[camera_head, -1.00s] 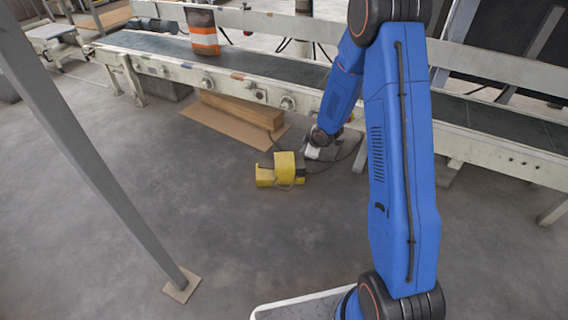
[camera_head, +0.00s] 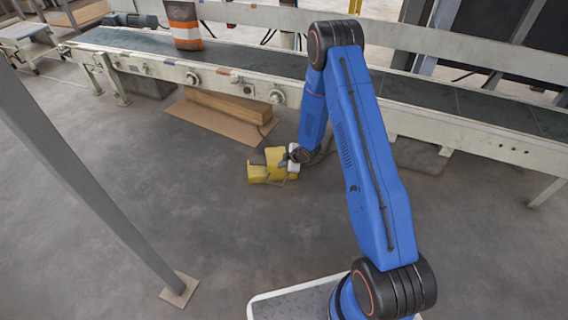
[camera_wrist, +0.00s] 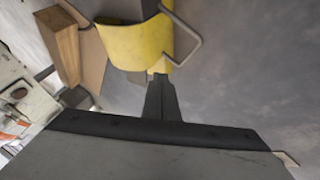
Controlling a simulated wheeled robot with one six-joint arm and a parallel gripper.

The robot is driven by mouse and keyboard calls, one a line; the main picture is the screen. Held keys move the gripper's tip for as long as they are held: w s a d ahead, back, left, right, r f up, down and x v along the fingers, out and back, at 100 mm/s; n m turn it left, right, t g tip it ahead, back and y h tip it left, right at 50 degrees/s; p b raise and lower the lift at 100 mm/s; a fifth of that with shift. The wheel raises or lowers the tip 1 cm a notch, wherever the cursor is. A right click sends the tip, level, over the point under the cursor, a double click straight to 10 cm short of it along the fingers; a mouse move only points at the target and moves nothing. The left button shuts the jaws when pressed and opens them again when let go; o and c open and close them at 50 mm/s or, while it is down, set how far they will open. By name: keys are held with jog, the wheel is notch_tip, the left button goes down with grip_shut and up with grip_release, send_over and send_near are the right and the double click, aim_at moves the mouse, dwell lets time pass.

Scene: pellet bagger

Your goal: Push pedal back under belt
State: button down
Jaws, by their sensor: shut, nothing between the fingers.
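The yellow foot pedal (camera_head: 266,171) stands on the concrete floor in front of the conveyor belt (camera_head: 262,69), clear of the space beneath it. The pedal's yellow curved cover and a thin metal loop also show at the top of the wrist view (camera_wrist: 136,42). My gripper (camera_head: 284,163) is low beside the right side of the pedal in the head view. In the wrist view my gripper (camera_wrist: 159,82) is shut and empty, its dark fingertips right at the pedal's edge. I cannot tell whether they touch it.
A wooden beam (camera_head: 228,106) lies on a cardboard sheet (camera_head: 217,123) under the belt's front edge, behind the pedal. A grey post (camera_head: 84,165) stands at the left. Open floor lies left of and before the pedal.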

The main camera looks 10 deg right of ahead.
jog(key=w+a+f, duration=0.1)
jog(key=w+f, duration=0.3)
jog(key=w, duration=0.2)
jog(key=shift+w+a+f, duration=0.15)
jog(key=shift+w+a, duration=0.05)
jog(key=shift+w, duration=0.15)
